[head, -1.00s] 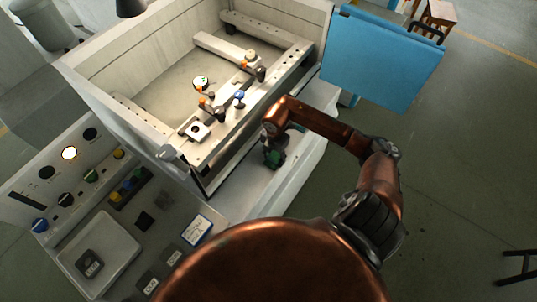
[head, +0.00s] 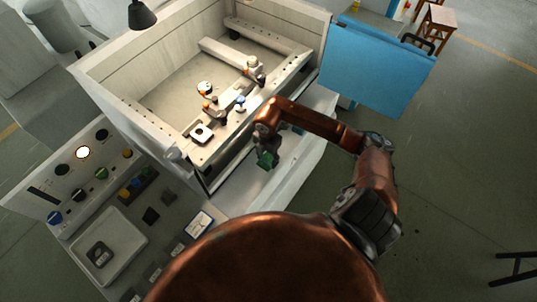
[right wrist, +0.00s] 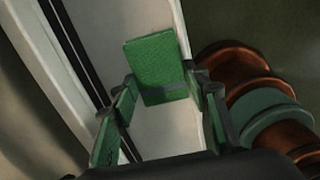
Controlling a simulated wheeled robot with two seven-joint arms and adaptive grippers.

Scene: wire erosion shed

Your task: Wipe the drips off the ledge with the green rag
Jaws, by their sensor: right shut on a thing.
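The green rag (head: 267,160) is in my right gripper (head: 266,150), low over the white ledge (head: 238,193) along the front of the machine tank. In the right wrist view the rag (right wrist: 155,62) is a flat green piece at the fingertips of my right gripper (right wrist: 165,88), which is shut on it. The pale ledge (right wrist: 172,132) lies below it there. I cannot tell whether the rag touches the ledge. No drips can be made out at this size. My left gripper is out of view.
The open tank (head: 130,85) with clamps and fixtures stands behind the ledge. A blue door (head: 375,65) hangs at its right end. A control panel (head: 75,180) and a white tray (head: 110,245) are at the left.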

